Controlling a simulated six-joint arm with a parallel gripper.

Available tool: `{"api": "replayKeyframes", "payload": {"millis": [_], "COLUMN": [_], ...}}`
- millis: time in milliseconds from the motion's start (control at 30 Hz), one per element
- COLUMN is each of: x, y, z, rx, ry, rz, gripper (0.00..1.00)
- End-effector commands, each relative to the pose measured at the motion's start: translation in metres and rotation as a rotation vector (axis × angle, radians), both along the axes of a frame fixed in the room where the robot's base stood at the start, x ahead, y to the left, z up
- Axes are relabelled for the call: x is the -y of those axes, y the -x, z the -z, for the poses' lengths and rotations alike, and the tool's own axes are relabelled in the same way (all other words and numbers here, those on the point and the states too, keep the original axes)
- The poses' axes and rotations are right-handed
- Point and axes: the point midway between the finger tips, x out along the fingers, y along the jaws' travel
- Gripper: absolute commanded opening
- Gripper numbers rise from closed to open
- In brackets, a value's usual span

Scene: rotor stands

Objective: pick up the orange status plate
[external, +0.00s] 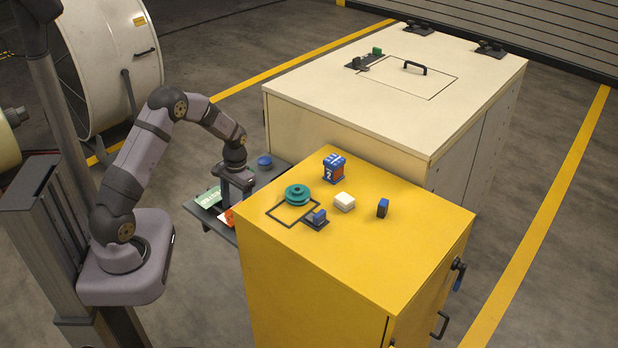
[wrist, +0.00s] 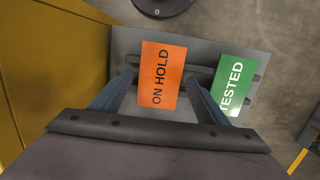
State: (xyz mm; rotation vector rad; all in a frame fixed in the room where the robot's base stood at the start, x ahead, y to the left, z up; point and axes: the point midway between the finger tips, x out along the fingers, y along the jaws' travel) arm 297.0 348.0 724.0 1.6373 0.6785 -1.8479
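The orange status plate (wrist: 161,75) reads "ON HOLD" and lies on the grey shelf (wrist: 120,42) in the wrist view. In the external view, part of the orange plate (external: 229,217) shows below my gripper (external: 238,198). In the wrist view, the fingers of my gripper (wrist: 160,82) are spread wide, one to each side of the orange plate. The tips are close to its side edges; I cannot tell if they touch. A green plate (wrist: 234,84) reading "TESTED" lies to the right, outside the fingers.
The yellow cabinet (external: 345,270) stands right beside the shelf, with a teal pulley (external: 298,194), a white block (external: 344,202) and small blue parts on top. A blue round part (external: 264,161) sits at the shelf's far end. A cream cabinet (external: 330,105) stands behind.

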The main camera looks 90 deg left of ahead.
Motion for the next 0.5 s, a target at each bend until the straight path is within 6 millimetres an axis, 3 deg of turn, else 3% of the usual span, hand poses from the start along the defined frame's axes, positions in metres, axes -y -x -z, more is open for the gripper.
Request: {"api": "replayKeyframes", "payload": {"millis": [33,133,500], "x": [-0.0001,-0.0001,-0.0005], "y": [-0.0001,-0.0001,-0.0004], "z": [-0.0002,-0.0002,-0.0045], "rx": [0.000,0.000,0.001], "ry": [0.000,0.000,-0.001], "rz": [0.000,0.000,0.000], "gripper": [0.55,0.31,0.31]}}
